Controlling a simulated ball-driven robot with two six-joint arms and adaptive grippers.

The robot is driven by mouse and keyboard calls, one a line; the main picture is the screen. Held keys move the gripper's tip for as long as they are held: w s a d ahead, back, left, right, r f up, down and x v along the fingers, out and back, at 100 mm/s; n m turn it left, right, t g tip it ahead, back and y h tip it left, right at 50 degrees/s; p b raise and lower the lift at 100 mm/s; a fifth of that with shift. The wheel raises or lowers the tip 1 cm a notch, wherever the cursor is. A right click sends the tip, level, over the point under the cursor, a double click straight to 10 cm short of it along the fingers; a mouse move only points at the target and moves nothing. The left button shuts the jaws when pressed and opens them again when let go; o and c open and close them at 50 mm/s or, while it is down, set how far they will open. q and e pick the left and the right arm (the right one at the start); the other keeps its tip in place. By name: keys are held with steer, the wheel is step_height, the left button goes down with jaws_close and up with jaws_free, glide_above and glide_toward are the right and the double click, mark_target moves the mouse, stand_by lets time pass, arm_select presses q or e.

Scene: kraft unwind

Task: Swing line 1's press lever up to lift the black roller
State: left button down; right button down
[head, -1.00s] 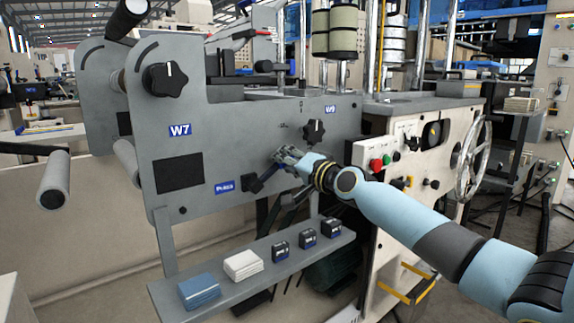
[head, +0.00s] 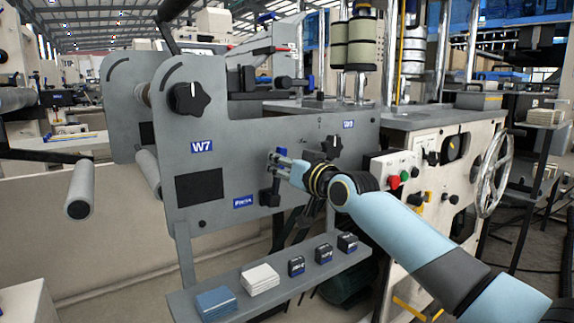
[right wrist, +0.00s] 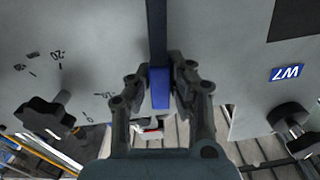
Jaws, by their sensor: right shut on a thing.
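The press lever is a black bar with a blue grip (right wrist: 160,88), on the grey machine panel (head: 230,130) beside a blue "Press" label (head: 243,201). Its black lower end (head: 268,197) sits right of that label, and the lever stands close to upright. My right gripper (head: 278,163) is shut on the blue grip; the right wrist view shows its fingers (right wrist: 161,85) on either side. My left gripper is not in view.
Star knobs by the W7 label (head: 190,99) and under the W9 label (head: 331,146) stick out near the gripper. A shelf (head: 190,298) below holds cloths and small black boxes. A button panel (head: 394,168) and handwheel (head: 495,172) are to the right.

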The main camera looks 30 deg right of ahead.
steer(key=shift+a+n, duration=0.3)
steer(key=shift+n, duration=0.1)
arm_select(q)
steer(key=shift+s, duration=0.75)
arm_select(e)
steer(key=shift+a+f+n, duration=0.1)
steer(key=shift+a+n, duration=0.05)
steer(key=shift+n, duration=0.15)
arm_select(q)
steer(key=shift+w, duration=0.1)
arm_select(e)
steer(key=c, duration=1.6)
jaws_free()
steer(key=shift+s, duration=0.1)
steer(key=o, duration=0.4)
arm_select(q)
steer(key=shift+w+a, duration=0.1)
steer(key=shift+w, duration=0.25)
arm_select(e)
steer(key=s, duration=1.2)
steer(key=shift+d, duration=0.4)
